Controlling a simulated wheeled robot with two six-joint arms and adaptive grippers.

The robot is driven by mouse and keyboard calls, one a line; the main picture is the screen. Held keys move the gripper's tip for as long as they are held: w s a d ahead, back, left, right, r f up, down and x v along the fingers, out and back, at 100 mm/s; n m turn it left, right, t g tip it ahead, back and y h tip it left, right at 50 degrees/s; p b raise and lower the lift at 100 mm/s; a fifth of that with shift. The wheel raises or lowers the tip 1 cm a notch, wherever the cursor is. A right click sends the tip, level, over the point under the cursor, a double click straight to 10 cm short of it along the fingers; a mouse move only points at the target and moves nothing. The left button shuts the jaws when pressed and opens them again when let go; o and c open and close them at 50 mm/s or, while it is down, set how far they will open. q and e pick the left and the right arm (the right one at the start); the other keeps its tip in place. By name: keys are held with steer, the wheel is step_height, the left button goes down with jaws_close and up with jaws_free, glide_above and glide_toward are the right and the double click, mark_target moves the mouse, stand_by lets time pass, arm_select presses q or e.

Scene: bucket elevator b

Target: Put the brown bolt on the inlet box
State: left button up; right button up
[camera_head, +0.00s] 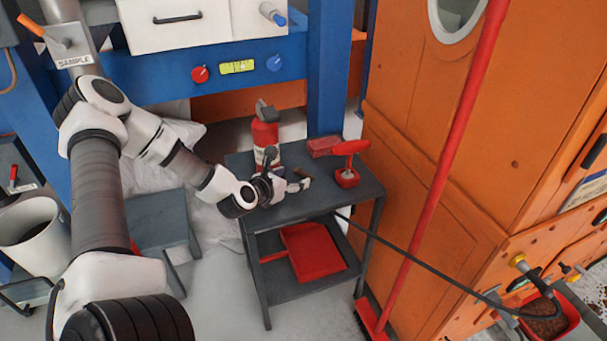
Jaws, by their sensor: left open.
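My left arm reaches in from the left to the dark two-tier cart (345,202). My left gripper (301,184) is open, low over the left part of the cart's top. A small brownish piece that looks like the brown bolt (302,173) lies on the cart top just beyond the fingertips. It is too small to tell whether the fingers touch it. I cannot tell which part is the inlet box; no label names it.
A long red pole (440,170) and a dark hose cross in front of the orange housing (425,190).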

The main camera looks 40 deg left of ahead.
mark_target(302, 172)
arm_select(q)
steer(key=b+x, duration=0.2)
steer(key=x, duration=0.4)
steer(key=shift+w, duration=0.1)
steer(key=shift+a+r, duration=0.1)
steer(key=shift+r, duration=0.05)
steer(key=shift+c, duration=1.1)
steer(key=c, duration=0.8)
